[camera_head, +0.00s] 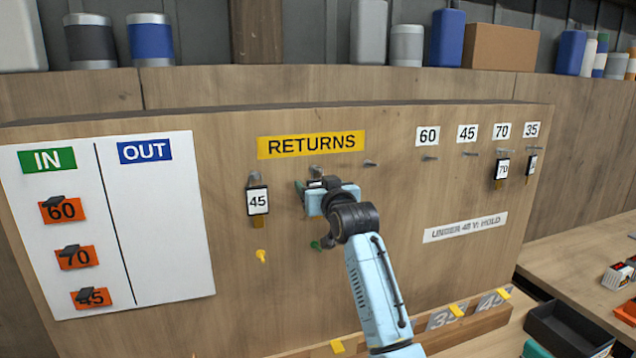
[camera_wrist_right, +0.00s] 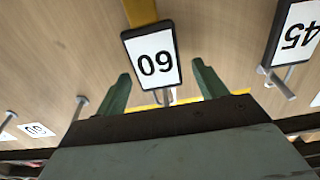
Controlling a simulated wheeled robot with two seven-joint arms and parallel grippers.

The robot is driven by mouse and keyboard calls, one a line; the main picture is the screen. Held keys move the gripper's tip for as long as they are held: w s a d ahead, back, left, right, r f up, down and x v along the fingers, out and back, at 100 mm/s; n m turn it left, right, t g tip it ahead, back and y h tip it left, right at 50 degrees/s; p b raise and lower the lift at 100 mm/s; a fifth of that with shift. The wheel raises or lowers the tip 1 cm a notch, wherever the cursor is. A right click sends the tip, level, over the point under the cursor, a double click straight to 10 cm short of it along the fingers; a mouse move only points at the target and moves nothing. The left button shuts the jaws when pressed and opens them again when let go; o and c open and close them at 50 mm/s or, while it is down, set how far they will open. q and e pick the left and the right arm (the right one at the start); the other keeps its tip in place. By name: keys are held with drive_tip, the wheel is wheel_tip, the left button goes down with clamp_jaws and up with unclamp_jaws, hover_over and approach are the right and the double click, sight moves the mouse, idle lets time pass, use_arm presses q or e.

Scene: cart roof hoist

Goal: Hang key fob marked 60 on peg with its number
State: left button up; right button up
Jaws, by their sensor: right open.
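The key fob marked 60 (camera_wrist_right: 152,58) has a white face in a dark frame and a yellow tab. It hangs on a RETURNS peg and appears upside down in the right wrist view. My right gripper (camera_head: 316,186) is open, with its fingers (camera_wrist_right: 161,72) on either side of the fob, not closed on it. In the head view my gripper and wrist mostly hide this fob. The peg (camera_head: 430,157) under the 60 label (camera_head: 427,136) is empty. My left gripper is not in view.
A fob marked 45 (camera_head: 258,201) hangs left of my gripper. An empty peg (camera_head: 370,164) sticks out to the right. A 70 fob (camera_head: 502,169) and another small fob (camera_head: 532,163) hang at the right. The IN/OUT board (camera_head: 160,230) is at the left.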

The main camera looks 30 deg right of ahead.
drive_tip(key=shift+w+d, duration=0.1)
drive_tip(key=shift+w, duration=0.2)
drive_tip(key=c, duration=1.2)
drive_tip(key=shift+r, duration=0.15)
drive_tip(key=shift+r+p, duration=0.25)
drive_tip(key=shift+p, duration=0.35)
drive_tip(key=shift+s, duration=0.1)
drive_tip(key=shift+r+v, duration=0.2)
drive_tip(key=shift+v, duration=0.55)
drive_tip(key=shift+r+v, duration=0.15)
drive_tip(key=shift+v, duration=0.65)
drive_tip(key=shift+r+v, duration=0.2)
drive_tip(key=shift+v, duration=0.55)
